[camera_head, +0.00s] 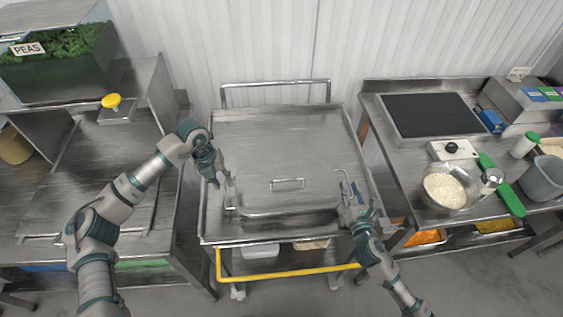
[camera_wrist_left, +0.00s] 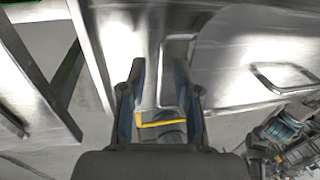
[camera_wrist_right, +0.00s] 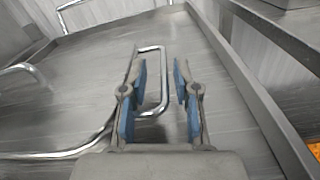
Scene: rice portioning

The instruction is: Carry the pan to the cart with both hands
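The pan (camera_head: 285,155) is a wide, flat, lidded steel vessel resting on the cart (camera_head: 203,225) in the middle. A small lid handle (camera_head: 287,180) stands near its front. My left gripper (camera_head: 222,182) is at the pan's left side, open; in the left wrist view, the side handle (camera_wrist_left: 166,75) shows between and beyond the fingers (camera_wrist_left: 158,75). My right gripper (camera_head: 348,196) is at the right side, open; the right wrist view shows the right side handle (camera_wrist_right: 162,85) as a loop between its fingers (camera_wrist_right: 158,72). I cannot tell whether either gripper touches a handle.
The cart has a rear rail (camera_head: 275,83) and a yellow front bar (camera_head: 290,273). A steel counter (camera_head: 90,190) with a PEAS bin (camera_head: 60,65) stands left. The right counter (camera_head: 400,180) holds a bowl of rice (camera_head: 445,188), a scale (camera_head: 452,149) and a grey tub (camera_head: 541,182).

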